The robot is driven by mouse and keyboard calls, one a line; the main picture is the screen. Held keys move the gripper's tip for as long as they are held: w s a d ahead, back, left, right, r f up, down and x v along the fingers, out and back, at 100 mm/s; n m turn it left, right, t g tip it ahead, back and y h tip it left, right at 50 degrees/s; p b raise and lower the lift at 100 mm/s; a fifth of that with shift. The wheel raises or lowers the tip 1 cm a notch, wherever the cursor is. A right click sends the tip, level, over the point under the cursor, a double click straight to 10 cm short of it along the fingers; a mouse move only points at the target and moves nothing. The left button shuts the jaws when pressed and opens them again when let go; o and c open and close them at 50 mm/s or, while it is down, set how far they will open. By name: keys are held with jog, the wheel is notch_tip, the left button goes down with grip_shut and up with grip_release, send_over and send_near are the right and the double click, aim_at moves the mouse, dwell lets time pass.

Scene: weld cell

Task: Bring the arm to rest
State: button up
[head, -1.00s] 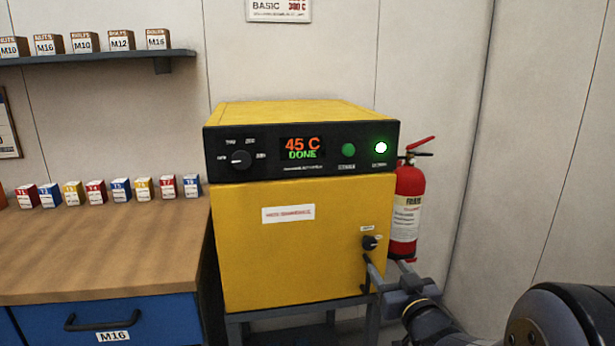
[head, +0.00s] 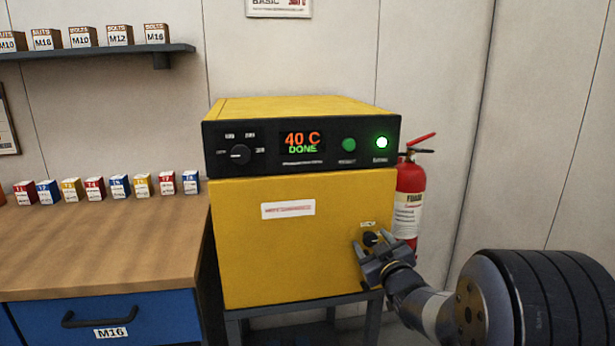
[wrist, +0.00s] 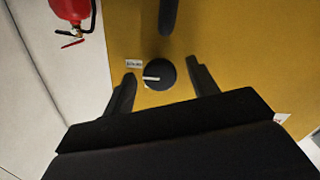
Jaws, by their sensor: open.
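My gripper (head: 371,246) is open in front of the lower right of the yellow oven's door (head: 285,250). In the wrist view its two fingers (wrist: 160,88) stand apart, one on each side of a round black knob (wrist: 159,74) with a white pointer line. The knob also shows in the head view (head: 371,238), partly behind the fingers. I cannot tell whether the fingers touch it. The oven's black panel (head: 262,158) reads 40 C and DONE, with a bright green lamp (head: 382,142) at its right. The door is shut.
A red fire extinguisher (head: 410,200) stands close to the right of the oven. A wooden bench (head: 100,245) with several small boxes is at the left. A dark bar, likely the door handle (wrist: 168,15), shows near the knob. The wall at right is bare.

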jog(key=n, duration=0.6)
jog(key=shift+n+p, duration=0.3)
jog(key=shift+n, duration=0.1)
jog(key=n+p, duration=0.1)
jog(key=n, duration=0.2)
jog(key=shift+r+p, duration=0.1)
jog(key=shift+p, duration=0.25)
jog(key=n+p, duration=0.2)
jog(key=n, duration=0.1)
jog(key=shift+n, duration=0.3)
jog(key=shift+s+d, duration=0.15)
jog(key=shift+s, duration=0.55)
jog(key=shift+s+d, duration=0.15)
jog(key=shift+s, duration=0.5)
jog(key=shift+a, duration=0.1)
